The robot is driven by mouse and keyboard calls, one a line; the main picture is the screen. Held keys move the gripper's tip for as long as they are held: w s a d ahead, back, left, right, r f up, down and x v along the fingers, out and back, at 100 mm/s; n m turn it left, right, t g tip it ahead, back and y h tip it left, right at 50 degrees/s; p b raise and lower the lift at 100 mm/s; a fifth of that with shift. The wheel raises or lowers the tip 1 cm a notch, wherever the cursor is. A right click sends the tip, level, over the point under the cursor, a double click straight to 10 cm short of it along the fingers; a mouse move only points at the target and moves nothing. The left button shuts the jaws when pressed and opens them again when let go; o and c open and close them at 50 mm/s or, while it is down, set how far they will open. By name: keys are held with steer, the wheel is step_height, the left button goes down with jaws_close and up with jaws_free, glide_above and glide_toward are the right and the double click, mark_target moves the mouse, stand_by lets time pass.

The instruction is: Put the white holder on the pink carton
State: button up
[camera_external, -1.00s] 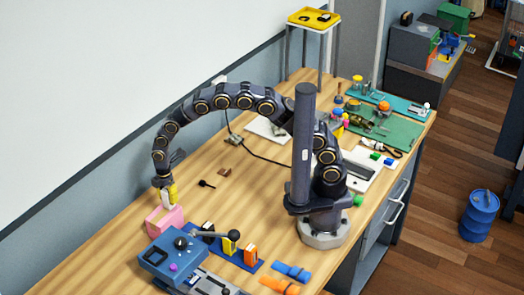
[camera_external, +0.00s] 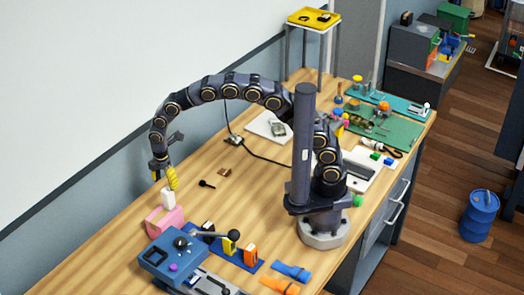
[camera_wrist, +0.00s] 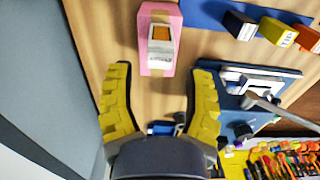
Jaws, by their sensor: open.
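The pink carton (camera_external: 165,222) stands on the wooden bench at the lower left. The white holder (camera_external: 168,200) is upright on top of it. In the wrist view, the white holder (camera_wrist: 160,55) shows an orange-brown patch and lies within the outline of the pink carton (camera_wrist: 145,65). My gripper (camera_external: 170,181) is just above the holder in the external view. In the wrist view its yellow fingers (camera_wrist: 161,72) are spread wide with nothing between them, and the carton and holder lie beyond the fingertips.
A blue machine with a black-knobbed lever (camera_external: 170,255) stands close in front of the carton. A blue strip with black, yellow and orange blocks (camera_external: 250,252) lies to its right. The blue-grey wall (camera_wrist: 45,90) runs along the left. Bench behind the carton is mostly clear.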

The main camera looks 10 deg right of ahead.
mark_target(167, 189)
step_height(167, 189, up, 6)
steer(key=shift+f, duration=0.1)
steer(key=shift+w, duration=0.1)
steer(key=w+d+r+m, duration=0.3)
steer(key=w+d+m, duration=0.15)
steer(key=d, duration=0.45)
steer(key=w+d+r+m, duration=0.2)
steer(key=w+d+m, duration=0.25)
steer(key=d, duration=0.45)
steer(key=w+d+r+m, duration=0.3)
steer(key=w+d+m, duration=0.15)
steer(key=d, duration=0.55)
steer(key=s+d+m, duration=0.6)
steer(key=d+m, duration=0.1)
steer(key=d, duration=0.2)
steer(key=s+d+m+g, duration=0.1)
steer(key=s+d+m, duration=0.5)
steer(key=d, duration=0.4)
steer(key=shift+s+f+m+g, duration=0.3)
steer(key=shift+s+f+m, duration=0.05)
steer(key=shift+s, duration=0.35)
